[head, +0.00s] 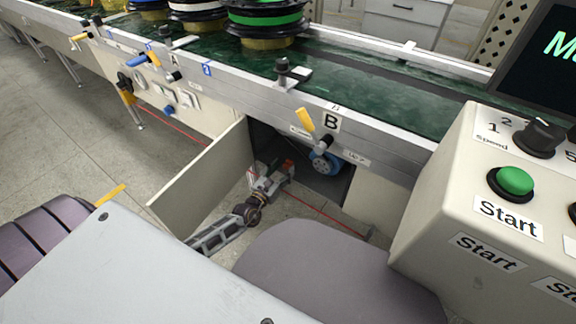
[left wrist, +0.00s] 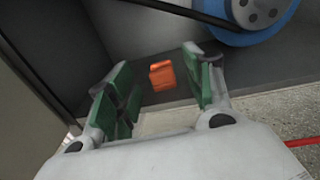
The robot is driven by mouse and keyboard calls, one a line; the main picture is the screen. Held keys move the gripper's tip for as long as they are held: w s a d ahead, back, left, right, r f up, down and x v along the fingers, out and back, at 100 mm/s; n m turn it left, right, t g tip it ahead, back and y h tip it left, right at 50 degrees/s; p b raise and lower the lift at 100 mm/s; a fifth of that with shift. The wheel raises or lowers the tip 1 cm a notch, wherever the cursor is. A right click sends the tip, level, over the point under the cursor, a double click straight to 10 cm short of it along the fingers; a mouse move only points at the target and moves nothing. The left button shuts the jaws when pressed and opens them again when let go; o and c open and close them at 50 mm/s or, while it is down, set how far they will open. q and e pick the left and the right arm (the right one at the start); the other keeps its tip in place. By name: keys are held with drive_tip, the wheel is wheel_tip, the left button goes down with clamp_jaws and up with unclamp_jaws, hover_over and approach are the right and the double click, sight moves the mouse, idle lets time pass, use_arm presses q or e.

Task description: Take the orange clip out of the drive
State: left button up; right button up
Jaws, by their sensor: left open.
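The orange clip (left wrist: 161,75) shows in the left wrist view inside the drive compartment, beyond and between my left fingertips. In the head view the orange clip (head: 288,165) is a small patch near the end of my left gripper (head: 270,176). In the left wrist view my left gripper (left wrist: 160,92) is open, with a green pad on each finger, and the fingers do not touch the clip. The drive's blue wheel (head: 325,163) is right of the clip; it also shows at the top of the left wrist view (left wrist: 250,18). My right gripper is not in view.
The compartment's open door (head: 200,178) stands left of my left arm. The conveyor (head: 365,90) runs above, with a yellow lever (head: 305,121) near the B label. A control box (head: 500,190) with a green button is at the right. A dark belt (left wrist: 170,8) reaches the wheel.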

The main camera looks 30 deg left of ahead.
sight(286, 165)
use_arm(q)
drive_tip(key=shift+w, duration=0.15)
drive_tip(key=shift+w+d+b, duration=0.15)
drive_tip(key=shift+w+b, duration=0.7)
drive_tip(key=shift+w, duration=1.75)
drive_tip(key=c, duration=0.9)
